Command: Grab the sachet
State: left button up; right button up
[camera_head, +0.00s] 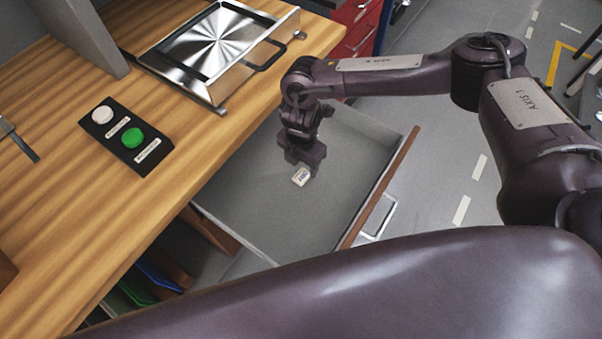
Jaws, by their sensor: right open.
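A small white sachet (300,176) with dark print lies in the open grey drawer (252,200) below the wooden worktop. My right gripper (303,164) points down into the drawer, right over the sachet, and hides part of its upper edge. Its jaws are open. I cannot tell from this angle whether the fingers stand around the sachet or touch it. My left gripper is not in view.
The worktop (60,215) carries a button box (126,136) with a white and a green button, and a shiny metal housing (212,50). The drawer's wooden front (383,185) stands at its right. A red cabinet (357,27) is behind.

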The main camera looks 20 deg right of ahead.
aim_at(302, 175)
notch_tip(302, 175, down, 5)
jog(key=shift+f, duration=0.1)
jog(key=c, duration=1.1)
jog(key=shift+o, duration=0.2)
